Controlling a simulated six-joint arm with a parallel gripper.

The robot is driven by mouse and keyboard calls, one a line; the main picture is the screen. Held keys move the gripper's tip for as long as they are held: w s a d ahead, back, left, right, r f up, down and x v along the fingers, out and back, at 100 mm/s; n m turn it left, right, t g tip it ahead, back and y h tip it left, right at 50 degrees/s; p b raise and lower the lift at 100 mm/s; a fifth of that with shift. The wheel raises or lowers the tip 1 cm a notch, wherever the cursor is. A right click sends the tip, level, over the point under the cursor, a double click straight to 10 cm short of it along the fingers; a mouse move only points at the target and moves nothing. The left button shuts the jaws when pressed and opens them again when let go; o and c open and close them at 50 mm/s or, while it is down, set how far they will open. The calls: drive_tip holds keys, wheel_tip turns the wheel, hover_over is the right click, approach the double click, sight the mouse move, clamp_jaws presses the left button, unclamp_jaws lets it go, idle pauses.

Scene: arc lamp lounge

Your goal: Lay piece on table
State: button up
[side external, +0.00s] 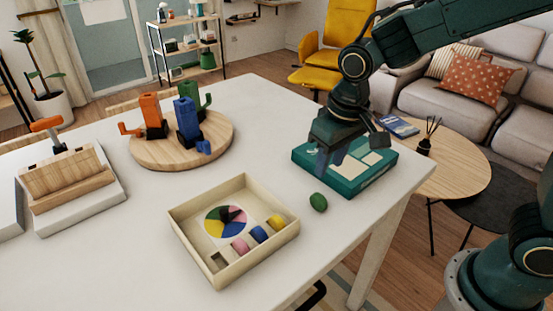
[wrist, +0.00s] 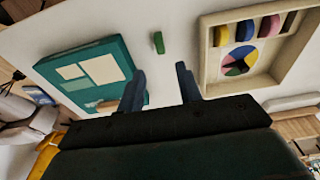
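A small green piece (side external: 318,202) lies on the white table (side external: 330,235), between the wooden tray and the teal box. It also shows in the wrist view (wrist: 158,42), ahead of my fingers. My gripper (side external: 336,162) is above the teal box (side external: 345,178), pointing down. In the wrist view my gripper (wrist: 162,88) has its two fingers apart with nothing between them. The tray (side external: 190,240) holds a colour wheel (side external: 225,222) and a row of pink (side external: 240,246), blue (side external: 259,234) and yellow (side external: 276,222) pieces. The row's near-left end looks dark and empty.
A round wooden board (side external: 170,160) with orange, blue and green figures stands at the back left. A wooden stand (side external: 72,185) is at the far left. A low round table (side external: 450,175) is beyond the right edge. The white tabletop around the green piece is clear.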

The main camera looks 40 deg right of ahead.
drive_tip(key=shift+s+r, duration=0.15)
drive_tip(key=shift+r, duration=1)
drive_tip(key=s+d+r+t, duration=0.2)
drive_tip(key=s+d+r, duration=0.1)
drive_tip(key=s, duration=0.5)
drive_tip(key=s+d+r+t, duration=0.1)
drive_tip(key=s+d+r, duration=0.2)
drive_tip(key=s+d, duration=0.3)
drive_tip(key=shift+s+r+t, duration=0.35)
drive_tip(key=shift+s+t, duration=0.05)
drive_tip(key=shift+s, duration=0.7)
